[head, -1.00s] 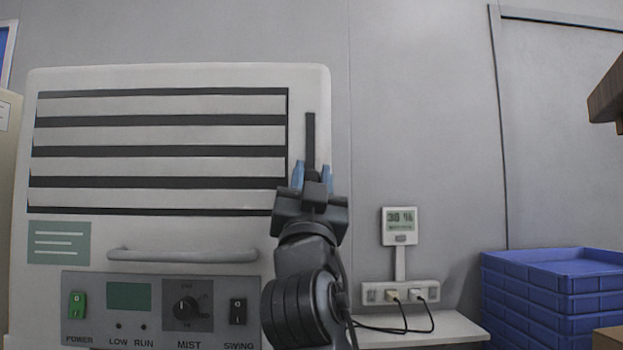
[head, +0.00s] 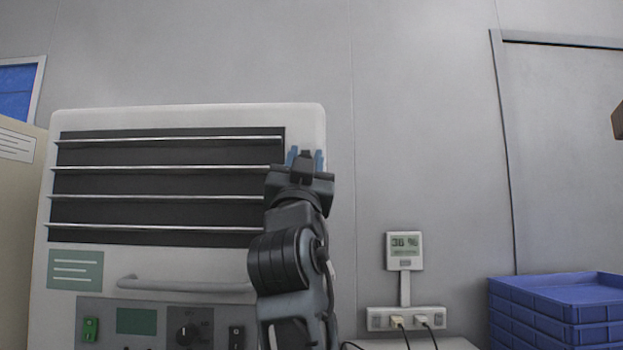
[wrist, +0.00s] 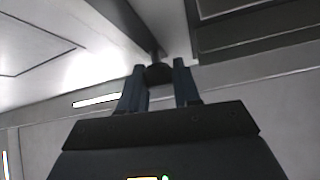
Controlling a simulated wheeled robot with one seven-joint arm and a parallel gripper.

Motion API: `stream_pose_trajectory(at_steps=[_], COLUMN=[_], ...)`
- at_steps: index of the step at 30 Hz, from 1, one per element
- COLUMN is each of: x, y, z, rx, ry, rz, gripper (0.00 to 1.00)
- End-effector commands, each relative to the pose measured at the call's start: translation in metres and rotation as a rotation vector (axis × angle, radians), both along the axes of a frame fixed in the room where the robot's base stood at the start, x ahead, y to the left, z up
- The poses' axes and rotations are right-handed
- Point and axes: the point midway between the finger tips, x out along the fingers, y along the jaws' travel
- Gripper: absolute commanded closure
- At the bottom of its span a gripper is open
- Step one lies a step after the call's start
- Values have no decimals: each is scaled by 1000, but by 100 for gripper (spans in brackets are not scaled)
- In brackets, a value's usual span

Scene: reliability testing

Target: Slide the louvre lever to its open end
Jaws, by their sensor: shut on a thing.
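The louvre panel (head: 160,182) is on the front of a pale grey machine. Its slats show as thin bright lines with wide dark gaps between them. My gripper (head: 306,160) is at the panel's right side, near the top, and hides the lever and its slot in the head view. In the wrist view, the dark round lever knob (wrist: 158,73) sits between the two blue-grey fingers of my gripper (wrist: 160,82), which is shut on it. The dark slot (wrist: 122,18) runs away from the knob to one side only, so the knob appears at the slot's end.
Below the louvres are a bar handle (head: 185,286) and a control panel with a green power switch (head: 90,329) and a mist knob (head: 188,335). A humidity display (head: 404,250) is on the wall to the right. Blue trays (head: 555,312) are stacked at the lower right.

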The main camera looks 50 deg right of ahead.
Motion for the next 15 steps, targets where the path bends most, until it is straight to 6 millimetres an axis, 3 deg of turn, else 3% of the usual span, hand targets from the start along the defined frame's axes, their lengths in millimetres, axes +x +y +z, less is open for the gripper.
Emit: stream_pose_trajectory(at_steps=[10, 11, 15], x=[1, 1, 1], y=[1, 1, 1], z=[3, 3, 2], rx=[-1, -1, -1], ry=[2, 2, 1], rz=[4, 4, 3], gripper=[100, 66, 53])
